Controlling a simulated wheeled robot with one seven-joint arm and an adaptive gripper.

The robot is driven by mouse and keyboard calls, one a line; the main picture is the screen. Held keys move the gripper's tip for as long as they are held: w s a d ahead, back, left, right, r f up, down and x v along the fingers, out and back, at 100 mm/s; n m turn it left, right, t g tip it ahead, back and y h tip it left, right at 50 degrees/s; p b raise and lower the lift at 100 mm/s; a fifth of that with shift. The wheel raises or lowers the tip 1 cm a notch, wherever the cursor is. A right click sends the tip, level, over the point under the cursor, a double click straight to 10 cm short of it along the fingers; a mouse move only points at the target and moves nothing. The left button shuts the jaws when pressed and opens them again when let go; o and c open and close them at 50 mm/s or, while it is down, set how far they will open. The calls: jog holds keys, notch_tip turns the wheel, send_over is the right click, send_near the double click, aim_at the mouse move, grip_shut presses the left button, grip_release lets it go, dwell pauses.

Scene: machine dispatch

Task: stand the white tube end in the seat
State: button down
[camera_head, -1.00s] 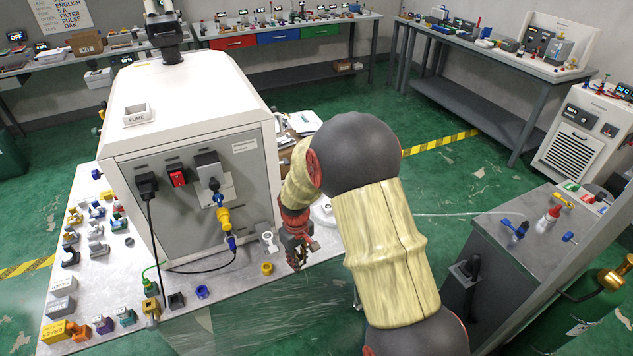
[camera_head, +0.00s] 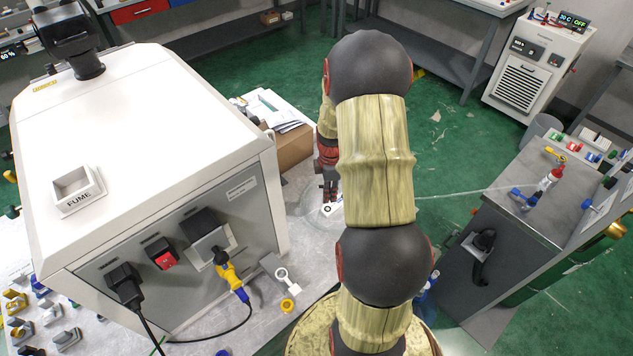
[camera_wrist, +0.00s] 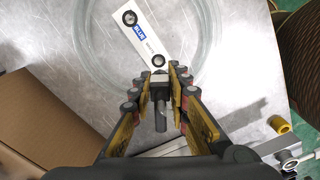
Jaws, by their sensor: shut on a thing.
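My gripper (camera_wrist: 160,84) points down over the bench, its fingers closed on a small fitting (camera_wrist: 161,118). The fitting has a pale top and a dark grey round stem; I cannot tell for certain that it is the white tube end. A white plate (camera_wrist: 147,42) marked BLUE, with a dark round hole near each end, lies just beyond the fingertips. Its near hole is close to the fitting, apparently apart from it. Which part is the seat is not clear. In the head view the gripper (camera_head: 328,190) is above the white plate (camera_head: 329,209), partly hidden by my arm.
A clear hose loop (camera_wrist: 88,65) lies around the plate. A cardboard box (camera_wrist: 45,125) is close on the left. A yellow ring (camera_head: 287,305) and a grey ring bracket (camera_head: 282,275) stand near the large white FUME machine (camera_head: 120,130). The bench edge is on the right.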

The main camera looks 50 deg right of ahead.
jog(key=shift+w+d, duration=0.15)
dwell(0.4)
jog(key=shift+f+b, duration=1.3)
jog(key=shift+f, duration=1.05)
jog(key=shift+f+b, duration=0.5)
jog(key=shift+f, duration=0.7)
jog(key=c, duration=1.7)
grip_release()
jog(key=o, duration=0.5)
jog(key=shift+r, duration=0.15)
